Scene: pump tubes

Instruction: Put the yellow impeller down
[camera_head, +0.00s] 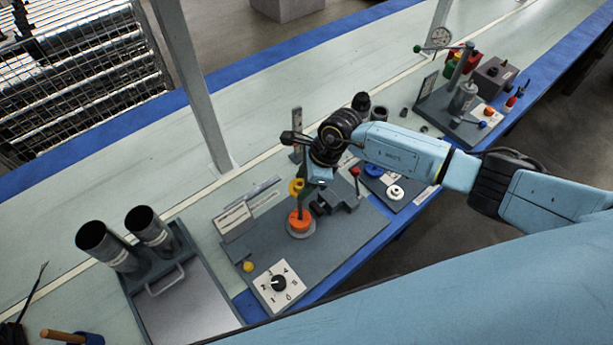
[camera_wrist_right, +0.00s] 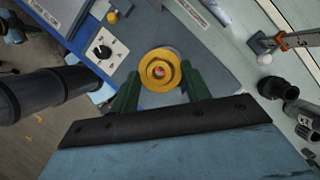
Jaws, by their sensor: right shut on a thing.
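The yellow impeller (camera_wrist_right: 148,63) is a round ringed part held between the green fingers of my right gripper (camera_wrist_right: 160,76) in the right wrist view. A small orange-red spot shows in its centre. In the head view the yellow impeller (camera_head: 296,187) shows at the left edge of my right gripper (camera_head: 312,184), above an orange part (camera_head: 300,221) on a round grey base. I cannot tell from here whether the impeller is around an upright post there. My left gripper is not in view.
The grey board also bears a white dial box (camera_head: 279,287), a small yellow knob (camera_head: 248,266) and a label stand (camera_head: 233,219). A tray (camera_head: 185,310) with two dark cylinders stands left. A board with a white round part (camera_head: 395,192) lies right.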

